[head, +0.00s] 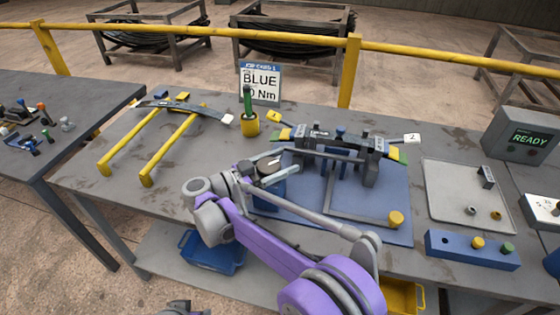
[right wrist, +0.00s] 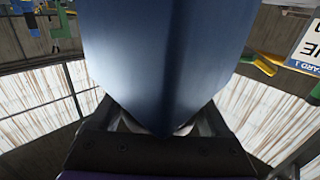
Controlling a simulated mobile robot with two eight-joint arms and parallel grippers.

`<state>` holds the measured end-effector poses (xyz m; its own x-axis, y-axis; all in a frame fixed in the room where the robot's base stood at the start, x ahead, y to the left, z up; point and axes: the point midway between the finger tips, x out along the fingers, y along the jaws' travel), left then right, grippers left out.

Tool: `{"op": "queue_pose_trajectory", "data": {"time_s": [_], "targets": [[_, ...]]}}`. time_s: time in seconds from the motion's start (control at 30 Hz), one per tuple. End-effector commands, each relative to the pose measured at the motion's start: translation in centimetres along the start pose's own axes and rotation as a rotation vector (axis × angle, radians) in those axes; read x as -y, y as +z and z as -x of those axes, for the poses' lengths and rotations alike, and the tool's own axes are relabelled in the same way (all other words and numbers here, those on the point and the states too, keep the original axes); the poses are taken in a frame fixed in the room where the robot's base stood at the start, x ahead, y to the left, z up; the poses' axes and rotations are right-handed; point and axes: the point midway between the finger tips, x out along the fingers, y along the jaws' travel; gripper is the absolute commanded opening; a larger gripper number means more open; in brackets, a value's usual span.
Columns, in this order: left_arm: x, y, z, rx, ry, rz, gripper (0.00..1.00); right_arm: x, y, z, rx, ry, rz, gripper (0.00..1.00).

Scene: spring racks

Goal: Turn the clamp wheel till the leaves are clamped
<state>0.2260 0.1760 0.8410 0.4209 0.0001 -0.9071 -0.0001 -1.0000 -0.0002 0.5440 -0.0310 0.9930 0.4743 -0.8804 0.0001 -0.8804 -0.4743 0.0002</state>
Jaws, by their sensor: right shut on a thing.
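The clamp fixture (head: 368,170) stands on a blue base plate (head: 395,190), with dark uprights and blue pins. The dark spring leaves (head: 325,136) lie across it, with yellow and green marks at their ends. My right gripper (head: 266,172) is at the left front of the fixture, shut on a blue part (head: 268,196). This part fills the middle of the right wrist view (right wrist: 155,60). I cannot tell whether it is the clamp wheel, as the gripper and arm hide much of it. A yellow knob (head: 396,218) sits at the end of a grey bar.
A curved leaf (head: 185,108) lies on two yellow bars at the left. A yellow cup (head: 250,126) holds a green-handled tool before a BLUE sign (head: 260,82). A grey tray (head: 462,205), a blue block (head: 472,250) and a READY box (head: 528,138) are at the right.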

Motion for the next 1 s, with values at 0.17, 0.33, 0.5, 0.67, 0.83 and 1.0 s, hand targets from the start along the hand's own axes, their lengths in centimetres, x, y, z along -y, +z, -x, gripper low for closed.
{"op": "queue_pose_trajectory", "data": {"time_s": [0.17,0.33,0.5,0.67,0.83,1.0], "targets": [[0.0,0.0,0.0,0.000,0.000,0.000,0.50,-0.1,0.0,0.0,0.001,0.007,0.000,0.25],[0.0,0.0,0.0,0.000,0.000,0.000,0.50,0.0,0.0,0.0,0.001,0.006,0.000,0.25],[0.0,0.0,0.0,0.000,0.000,0.000,0.50,0.0,0.0,0.0,0.001,0.006,0.000,1.00],[0.0,0.0,0.0,0.000,0.000,0.000,0.50,0.0,0.0,0.0,0.001,0.006,0.000,1.00],[0.0,0.0,0.0,0.000,0.000,0.000,0.50,0.0,0.0,0.6,0.001,0.004,0.000,1.00],[0.0,0.1,-0.1,0.000,0.000,0.000,0.50,0.1,0.0,3.2,0.001,0.002,0.000,1.00]]}}
